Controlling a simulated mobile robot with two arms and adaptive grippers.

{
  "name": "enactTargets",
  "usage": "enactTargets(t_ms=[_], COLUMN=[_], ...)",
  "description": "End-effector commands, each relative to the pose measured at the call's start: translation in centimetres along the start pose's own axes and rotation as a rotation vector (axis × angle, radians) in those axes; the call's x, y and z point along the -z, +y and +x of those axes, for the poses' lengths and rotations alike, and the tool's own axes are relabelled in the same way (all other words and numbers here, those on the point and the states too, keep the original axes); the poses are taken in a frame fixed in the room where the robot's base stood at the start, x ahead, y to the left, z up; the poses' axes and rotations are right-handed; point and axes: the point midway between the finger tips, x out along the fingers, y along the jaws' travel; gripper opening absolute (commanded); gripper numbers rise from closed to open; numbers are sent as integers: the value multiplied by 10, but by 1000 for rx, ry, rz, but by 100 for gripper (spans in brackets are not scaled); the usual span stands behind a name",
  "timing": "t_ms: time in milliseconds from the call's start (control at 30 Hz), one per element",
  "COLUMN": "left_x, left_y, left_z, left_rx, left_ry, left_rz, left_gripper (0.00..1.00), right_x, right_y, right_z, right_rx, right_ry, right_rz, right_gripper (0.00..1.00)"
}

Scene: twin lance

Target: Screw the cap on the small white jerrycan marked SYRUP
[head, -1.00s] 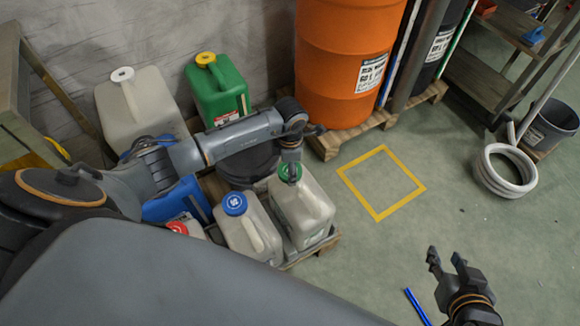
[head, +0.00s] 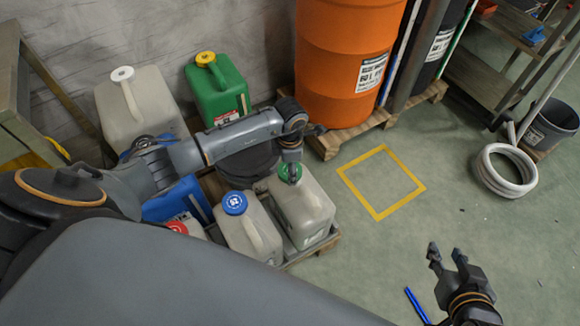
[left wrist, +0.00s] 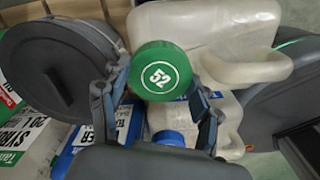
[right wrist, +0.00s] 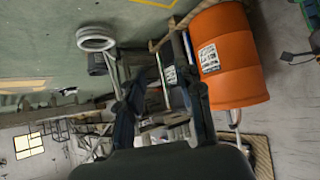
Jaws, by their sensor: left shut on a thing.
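My left gripper (head: 290,166) is shut on a green cap (head: 291,173) at the neck of a small white jerrycan (head: 305,212). In the left wrist view the cap (left wrist: 160,70), marked 52, sits between the fingers, above or beside the white jerrycan body (left wrist: 225,45). Whether the cap touches the neck threads is hidden. No SYRUP label shows on this can; a label with letters like SYRUP (left wrist: 20,125) shows at the left edge of the left wrist view. My right gripper (head: 448,258) is open and empty over the floor; its fingers are apart in the right wrist view (right wrist: 160,105).
A white can with a blue cap (head: 236,203) and a red cap (head: 177,227) are close on the left. Behind stand a green jerrycan (head: 220,95), a larger white jerrycan (head: 140,110) and an orange drum (head: 345,60). A blue rod (head: 417,305) lies near my right gripper. The yellow-taped square (head: 382,215) is empty.

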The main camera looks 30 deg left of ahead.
Motion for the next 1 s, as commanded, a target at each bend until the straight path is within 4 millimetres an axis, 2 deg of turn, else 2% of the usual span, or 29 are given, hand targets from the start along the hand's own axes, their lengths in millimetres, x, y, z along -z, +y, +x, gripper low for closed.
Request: enactTargets(t_ms=[1000], left_x=[0], left_y=[0], left_z=[4], left_rx=[0], left_ry=[0], left_rz=[0], left_gripper=[25], right_x=[13], right_y=[-1], right_z=[2], right_rx=[3], right_ry=[65], right_rz=[-2], right_gripper=[36])
